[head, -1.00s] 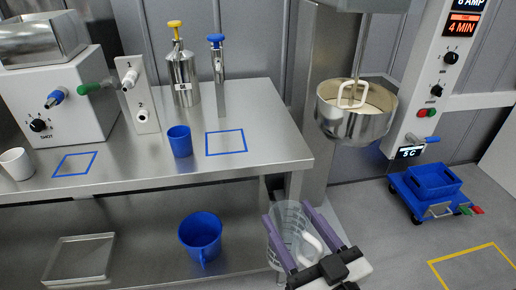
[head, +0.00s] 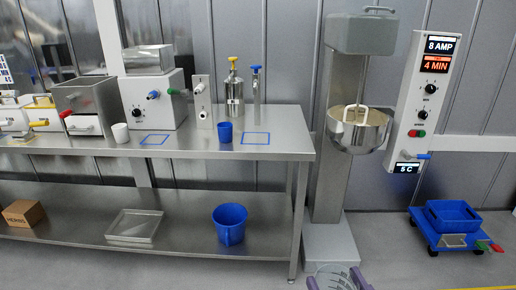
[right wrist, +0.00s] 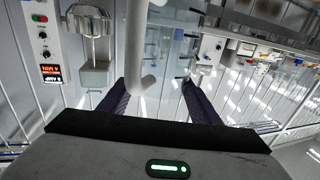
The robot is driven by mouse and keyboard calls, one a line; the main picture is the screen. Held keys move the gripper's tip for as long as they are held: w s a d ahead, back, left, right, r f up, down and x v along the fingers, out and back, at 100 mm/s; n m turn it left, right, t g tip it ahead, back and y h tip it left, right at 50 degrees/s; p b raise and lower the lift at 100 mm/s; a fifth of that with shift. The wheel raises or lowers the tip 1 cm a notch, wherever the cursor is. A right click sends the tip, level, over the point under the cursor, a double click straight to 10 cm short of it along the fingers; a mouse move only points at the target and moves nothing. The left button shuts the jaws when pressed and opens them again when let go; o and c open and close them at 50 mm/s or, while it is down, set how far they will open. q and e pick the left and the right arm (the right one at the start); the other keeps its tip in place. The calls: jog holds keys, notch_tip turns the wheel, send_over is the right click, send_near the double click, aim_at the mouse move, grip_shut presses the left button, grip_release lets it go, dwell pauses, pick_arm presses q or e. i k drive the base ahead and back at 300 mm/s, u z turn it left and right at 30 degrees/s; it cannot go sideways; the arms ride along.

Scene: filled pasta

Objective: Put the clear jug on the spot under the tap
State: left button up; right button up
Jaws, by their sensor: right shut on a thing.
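The clear jug (head: 335,273) shows only in part at the bottom edge of the head view, with a white handle. My right gripper (head: 337,284) is shut on it, with purple fingers on either side. In the right wrist view the white handle (right wrist: 146,75) stands between the fingers of my right gripper (right wrist: 157,95), with the clear wall (right wrist: 168,45) beyond. The blue-topped tap (head: 256,85) stands at the back of the steel counter. A blue-outlined square (head: 256,145) lies on the counter in front of it. My left gripper is not in view.
A blue cup (head: 225,132) stands left of that square. Another blue square (head: 154,145) lies before the dispenser (head: 155,98). A blue bucket (head: 230,224) and a tray (head: 134,238) are on the lower shelf. The mixer (head: 345,200) stands right of the counter. The square itself is bare.

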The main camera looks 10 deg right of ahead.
aim_at(256, 140)
jog(key=u, duration=0.7)
jog(key=i, duration=1.35)
jog(key=z, duration=0.35)
